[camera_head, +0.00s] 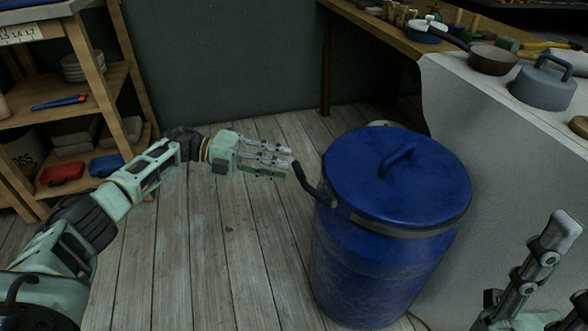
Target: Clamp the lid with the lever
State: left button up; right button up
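A blue barrel (375,265) stands on the floor right of centre. Its round blue lid (425,165) with a raised handle (397,160) sits on top. A dark band (400,229) runs around the rim. A black lever (314,189) sticks out from the band at the left, angled up and away from the barrel. My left gripper (287,160) is open and empty, its fingertips close to the lever's free end; whether they touch, I cannot tell. My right gripper (566,262) is at the lower right, partly cut off, with its visible fingers extended and apart.
A table with a pale cloth (480,130) stands right of and behind the barrel, carrying a grey lidded pot (543,88) and a brown pan (493,59). A wooden shelf (105,76) is at the left. The plank floor (235,255) between shelf and barrel is clear.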

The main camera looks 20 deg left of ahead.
pick_arm(q)
jog(key=v, duration=0.6)
jog(key=shift+a+r, duration=0.1)
dwell(0.3)
